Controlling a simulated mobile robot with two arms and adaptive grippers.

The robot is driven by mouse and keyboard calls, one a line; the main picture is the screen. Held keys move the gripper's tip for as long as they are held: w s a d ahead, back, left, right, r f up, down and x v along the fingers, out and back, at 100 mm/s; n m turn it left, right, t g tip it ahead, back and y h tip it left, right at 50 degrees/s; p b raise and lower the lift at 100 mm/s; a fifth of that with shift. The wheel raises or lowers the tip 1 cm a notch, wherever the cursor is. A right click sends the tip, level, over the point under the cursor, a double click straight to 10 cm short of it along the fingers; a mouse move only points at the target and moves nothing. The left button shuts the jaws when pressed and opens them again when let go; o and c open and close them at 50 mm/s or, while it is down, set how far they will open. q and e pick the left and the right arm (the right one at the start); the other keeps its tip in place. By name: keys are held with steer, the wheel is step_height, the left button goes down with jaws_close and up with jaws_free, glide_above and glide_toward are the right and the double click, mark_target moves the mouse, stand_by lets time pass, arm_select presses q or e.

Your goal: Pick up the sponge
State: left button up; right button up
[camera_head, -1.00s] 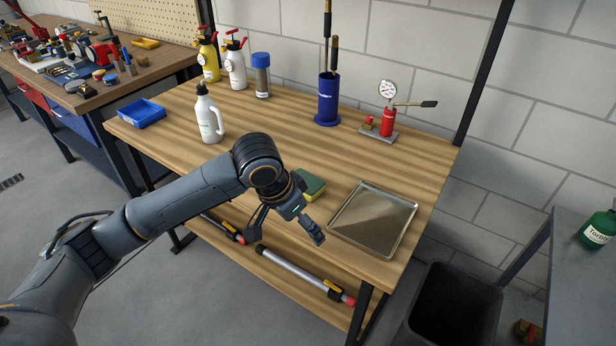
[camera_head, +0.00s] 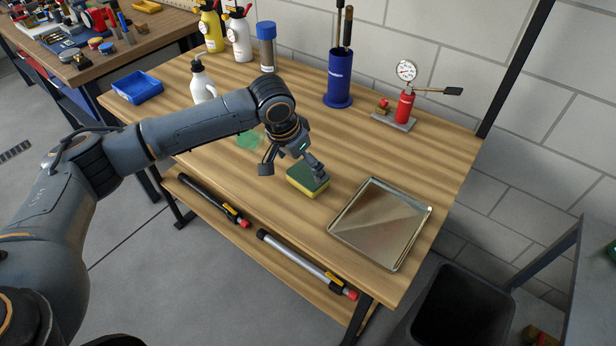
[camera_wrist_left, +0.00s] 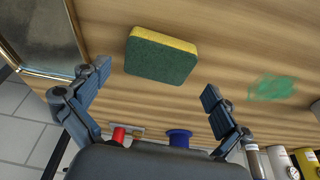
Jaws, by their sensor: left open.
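The sponge (camera_head: 306,182), yellow with a dark green top, lies on the wooden workbench (camera_head: 240,175) near its front edge, left of the metal tray. It also shows in the left wrist view (camera_wrist_left: 160,57), ahead of the fingertips and between their lines. My left gripper (camera_head: 292,172) is open and empty, just above and beside the sponge; one finger overlaps it in the head view. The same open gripper (camera_wrist_left: 153,82) shows both fingers apart in the left wrist view, with no contact visible. My right gripper is not in view.
A metal tray (camera_head: 380,222) lies right of the sponge. A green smear (camera_head: 249,139) marks the bench behind the arm. A white bottle (camera_head: 202,85), a blue holder (camera_head: 339,85) and a gauge pump (camera_head: 404,100) stand farther back. A bin (camera_head: 462,305) stands on the floor.

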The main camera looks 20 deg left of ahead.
mark_target(306, 175)
arm_select(q)
steer(key=shift+x, duration=0.75)
steer(key=x, duration=0.2)
steer(key=shift+w+d+f, duration=0.15)
steer(key=shift+w+f, duration=0.1)
steer(key=shift+w, duration=0.05)
steer(key=shift+w+f, duration=0.15)
steer(key=shift+f, duration=0.2)
steer(key=shift+d+f, duration=0.1)
steer(key=shift+f, duration=0.05)
steer(key=c, duration=0.5)
steer(key=shift+o, duration=0.2)
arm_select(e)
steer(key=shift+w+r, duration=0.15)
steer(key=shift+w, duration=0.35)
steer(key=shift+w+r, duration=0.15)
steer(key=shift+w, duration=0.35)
